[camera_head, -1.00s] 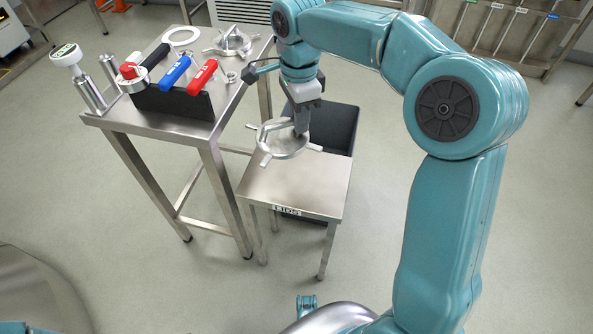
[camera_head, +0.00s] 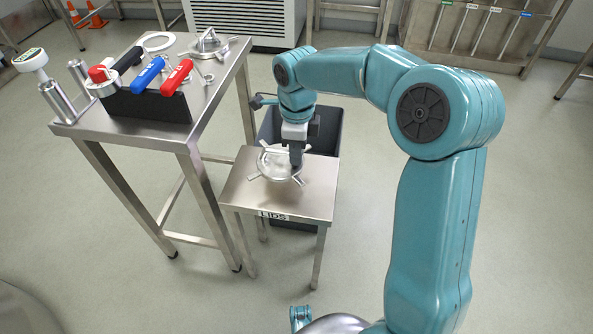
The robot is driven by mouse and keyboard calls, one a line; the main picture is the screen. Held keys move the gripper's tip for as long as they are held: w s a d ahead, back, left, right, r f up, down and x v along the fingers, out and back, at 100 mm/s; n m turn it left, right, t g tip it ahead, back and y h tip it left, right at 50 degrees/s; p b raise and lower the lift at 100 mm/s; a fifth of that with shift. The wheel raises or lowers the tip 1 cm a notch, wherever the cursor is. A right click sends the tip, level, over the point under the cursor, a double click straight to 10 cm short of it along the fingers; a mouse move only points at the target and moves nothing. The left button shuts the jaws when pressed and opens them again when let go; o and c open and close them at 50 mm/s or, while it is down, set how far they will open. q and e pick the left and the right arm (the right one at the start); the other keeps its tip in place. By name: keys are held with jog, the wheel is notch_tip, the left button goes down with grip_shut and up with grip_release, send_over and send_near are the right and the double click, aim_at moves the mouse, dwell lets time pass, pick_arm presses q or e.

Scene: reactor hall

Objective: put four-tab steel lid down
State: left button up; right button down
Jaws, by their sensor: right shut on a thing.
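The four-tab steel lid (camera_head: 274,167) is a round silver disc with tabs sticking out around its rim. It is at the far part of the small steel table (camera_head: 300,199), whose front edge has a label reading "LIDS". My right gripper (camera_head: 296,164) points down and is shut on the lid's right side. The lid lies flat at or very close to the table top; I cannot tell whether it touches. The gripper hides part of the lid. My left gripper is not in view.
A taller steel table (camera_head: 185,135) stands at the left. It holds a black rack (camera_head: 145,106) with red, blue and black handled tools, a white ring (camera_head: 158,41) and another tabbed lid (camera_head: 208,44). A dark bin (camera_head: 327,130) stands behind the small table, whose front half is clear.

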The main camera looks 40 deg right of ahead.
aim_at(297, 167)
notch_tip(297, 167, down, 6)
jog(key=shift+r+b, duration=0.25)
jog(key=shift+b, duration=0.75)
jog(key=c, duration=1.1)
grip_release()
jog(key=shift+f, duration=0.15)
notch_tip(297, 167, up, 12)
jog(key=p, duration=0.4)
jog(key=shift+d+p, duration=0.1)
jog(key=shift+p, duration=0.2)
